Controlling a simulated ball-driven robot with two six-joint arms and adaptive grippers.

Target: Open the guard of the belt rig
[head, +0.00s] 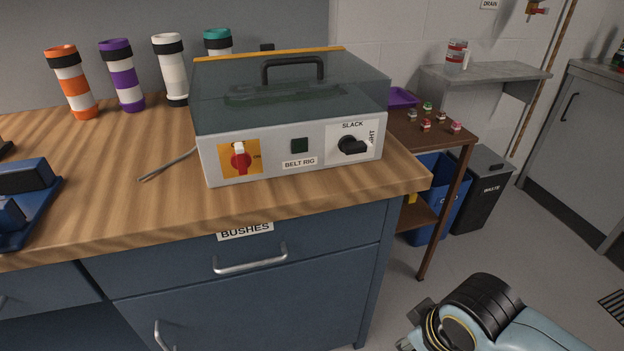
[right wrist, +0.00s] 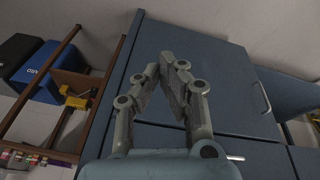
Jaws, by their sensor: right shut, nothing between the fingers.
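The belt rig (head: 222,169) is a pale box near the right end of the wooden bench. Its guard (head: 215,100), a see-through dark cover with a black handle (head: 292,68) on top and a yellow strip along the back, lies closed over it. My right gripper (right wrist: 166,66) is shut and empty, low in front of the blue cabinet, well away from the guard. My left gripper is out of view.
A small brown table (head: 455,140) and bins (head: 480,195) stand to the right.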

